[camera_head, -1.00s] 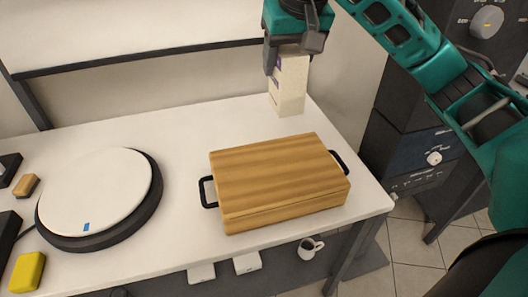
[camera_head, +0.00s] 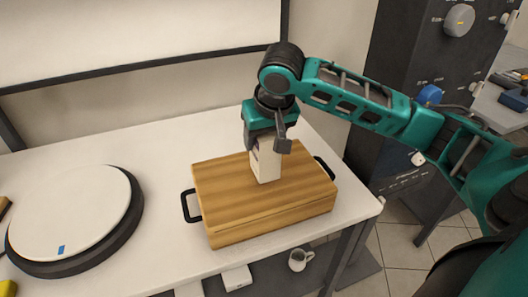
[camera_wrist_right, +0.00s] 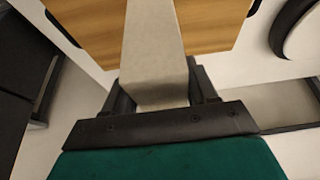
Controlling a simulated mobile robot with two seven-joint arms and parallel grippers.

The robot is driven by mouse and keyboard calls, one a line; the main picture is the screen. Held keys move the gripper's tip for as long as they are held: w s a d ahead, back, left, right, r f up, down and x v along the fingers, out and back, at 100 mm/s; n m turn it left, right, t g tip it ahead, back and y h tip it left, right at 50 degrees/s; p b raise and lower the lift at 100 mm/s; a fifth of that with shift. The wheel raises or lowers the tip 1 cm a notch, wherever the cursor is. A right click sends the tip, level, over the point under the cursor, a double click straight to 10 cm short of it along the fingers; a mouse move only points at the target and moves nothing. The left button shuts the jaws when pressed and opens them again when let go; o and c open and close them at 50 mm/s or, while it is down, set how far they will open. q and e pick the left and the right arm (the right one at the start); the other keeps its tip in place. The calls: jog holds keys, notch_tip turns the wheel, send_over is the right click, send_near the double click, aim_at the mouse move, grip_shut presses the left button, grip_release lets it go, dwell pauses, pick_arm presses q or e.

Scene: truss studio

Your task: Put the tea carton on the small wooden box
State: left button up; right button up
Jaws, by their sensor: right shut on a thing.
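The tea carton (camera_head: 265,166) is a pale cream upright box in the head view. My right gripper (camera_head: 266,141) is shut on its upper part, coming from above. The carton's lower end shows over the top of the small wooden box (camera_head: 225,200); I cannot tell whether it touches the lid or hangs just above it. The wooden box has a striped grain and black side handles. In the right wrist view the carton (camera_wrist_right: 155,60) runs between the fingers (camera_wrist_right: 160,92), with the wooden box (camera_wrist_right: 215,25) beyond it. My left gripper is not in view.
A round white turntable-like disc (camera_head: 70,215) on a dark base lies left of the wooden box. The white table (camera_head: 150,150) is clear behind and between them. A mug (camera_head: 299,260) stands on the shelf below. Dark cabinets (camera_head: 400,90) stand at the right.

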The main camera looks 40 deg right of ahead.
notch_tip(320, 180, down, 4)
jog(key=shift+r+b, duration=0.1)
jog(key=shift+b, duration=0.2)
jog(key=o, duration=1.1)
